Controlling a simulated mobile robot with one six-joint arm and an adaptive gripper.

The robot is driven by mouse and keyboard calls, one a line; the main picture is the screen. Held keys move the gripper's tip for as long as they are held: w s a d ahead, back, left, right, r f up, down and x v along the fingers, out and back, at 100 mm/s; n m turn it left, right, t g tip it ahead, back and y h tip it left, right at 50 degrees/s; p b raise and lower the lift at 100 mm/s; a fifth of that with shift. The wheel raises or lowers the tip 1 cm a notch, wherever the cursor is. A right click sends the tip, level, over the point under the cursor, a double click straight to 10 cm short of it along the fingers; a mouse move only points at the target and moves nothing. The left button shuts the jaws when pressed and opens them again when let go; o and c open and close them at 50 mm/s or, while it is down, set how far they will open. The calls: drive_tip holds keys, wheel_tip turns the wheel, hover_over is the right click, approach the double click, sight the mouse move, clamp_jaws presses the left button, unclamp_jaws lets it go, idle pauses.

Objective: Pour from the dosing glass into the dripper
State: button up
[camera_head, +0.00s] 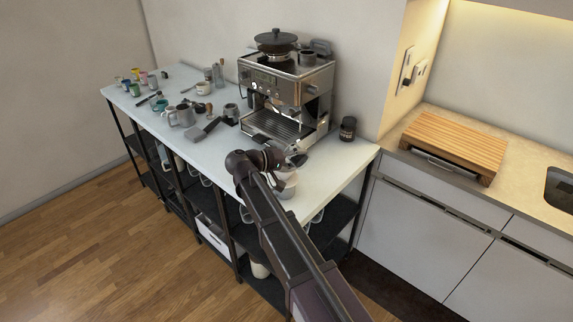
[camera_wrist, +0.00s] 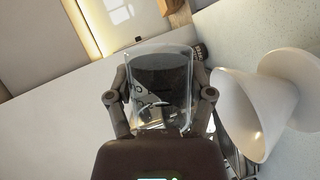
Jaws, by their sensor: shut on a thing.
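My gripper (camera_wrist: 161,98) is shut on the dosing glass (camera_wrist: 160,62), a clear vessel with dark contents, seen between the two fingers in the wrist view. The white cone-shaped dripper (camera_wrist: 256,108) is just right of the glass in the wrist view, and the two look apart. In the head view my gripper (camera_head: 290,163) is over the near right part of the white counter, beside the dripper (camera_head: 285,186). My arm hides part of the dripper there, and the glass is hard to make out.
An espresso machine (camera_head: 286,92) stands behind my gripper on the white counter (camera_head: 338,166). A dark jar (camera_head: 347,129) is to its right. Cups, a pitcher (camera_head: 181,116) and tools fill the left side. A wooden board (camera_head: 455,146) lies on the right-hand worktop.

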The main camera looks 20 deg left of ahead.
sight(291, 149)
drive_tip(key=shift+w+a+r+n+h, duration=0.3)
drive_tip(key=shift+a+n, duration=0.2)
drive_tip(key=shift+n, duration=0.1)
idle(0.3)
drive_tip(key=shift+a+f+n+h+b, duration=0.15)
drive_tip(key=shift+f+n+h+b, duration=0.35)
drive_tip(key=shift+b, duration=0.5)
drive_tip(key=shift+w+a+r+n+t+h+b, duration=0.2)
drive_tip(key=shift+r+n, duration=0.1)
drive_tip(key=shift+n, duration=0.5)
drive_tip(key=shift+w+a+r+n+t+h+b, duration=0.1)
drive_tip(key=shift+a+r+n+h+b, duration=0.15)
drive_tip(key=shift+n, duration=0.55)
idle(1.7)
drive_tip(key=shift+w+a+r+n+t+h+b, duration=0.2)
drive_tip(key=shift+n+b, duration=0.1)
drive_tip(key=shift+n, duration=0.45)
drive_tip(key=shift+w+a+r+n+t+h+b, duration=0.15)
drive_tip(key=shift+a+n+b, duration=0.1)
drive_tip(key=shift+n, duration=0.5)
idle(1.3)
